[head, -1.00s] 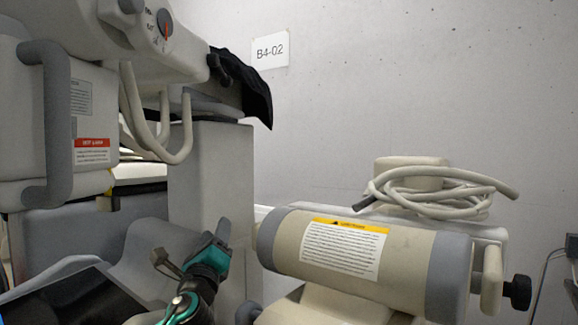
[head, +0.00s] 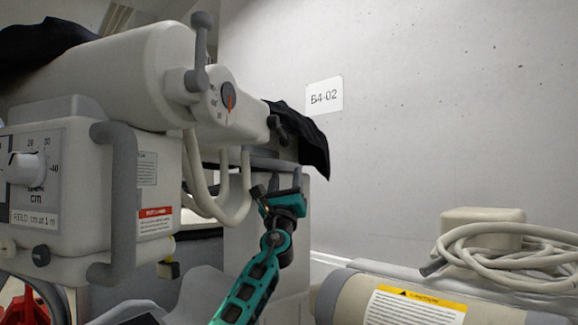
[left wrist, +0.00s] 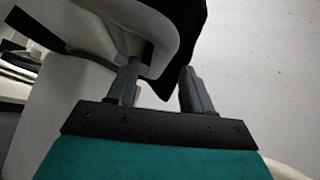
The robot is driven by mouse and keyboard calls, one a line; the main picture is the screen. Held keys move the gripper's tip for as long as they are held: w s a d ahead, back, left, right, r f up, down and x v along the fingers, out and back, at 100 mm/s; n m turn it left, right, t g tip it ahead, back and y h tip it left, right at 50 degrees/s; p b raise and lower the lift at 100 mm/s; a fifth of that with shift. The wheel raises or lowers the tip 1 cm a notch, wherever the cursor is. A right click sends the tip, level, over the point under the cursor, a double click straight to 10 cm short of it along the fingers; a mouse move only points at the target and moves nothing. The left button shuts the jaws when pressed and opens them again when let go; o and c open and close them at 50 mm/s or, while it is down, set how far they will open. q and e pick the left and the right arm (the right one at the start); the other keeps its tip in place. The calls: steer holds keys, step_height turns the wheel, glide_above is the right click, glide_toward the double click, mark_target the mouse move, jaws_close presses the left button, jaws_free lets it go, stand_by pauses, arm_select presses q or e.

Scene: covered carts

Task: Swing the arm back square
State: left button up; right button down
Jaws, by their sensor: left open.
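The arm (head: 150,75) is a thick pale-grey beam running from the left foreground back toward the right. A round dial (head: 228,97) with a red pointer sits on it, the pointer tilted a little off vertical. A grey lever (head: 200,50) stands up beside the dial. A boxy head (head: 75,180) with a grey loop handle (head: 117,205) hangs below the beam. My left gripper (head: 278,184) is teal and black, open and empty, below the beam's far end. In the left wrist view, a pale curved part shows beyond its parted fingers (left wrist: 160,82). My right gripper is not in view.
Black cloth (head: 310,145) drapes over the beam's far end, above my left gripper. Pale cables (head: 235,200) hang under the beam. A coiled cable (head: 500,250) and a cylinder with a yellow caution label (head: 415,305) are at the lower right. The wall has a B4-02 sign (head: 324,95).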

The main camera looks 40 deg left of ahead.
mark_target(289, 165)
arm_select(q)
steer(key=shift+x, duration=2.75)
steer(key=shift+c, duration=0.3)
jaws_close()
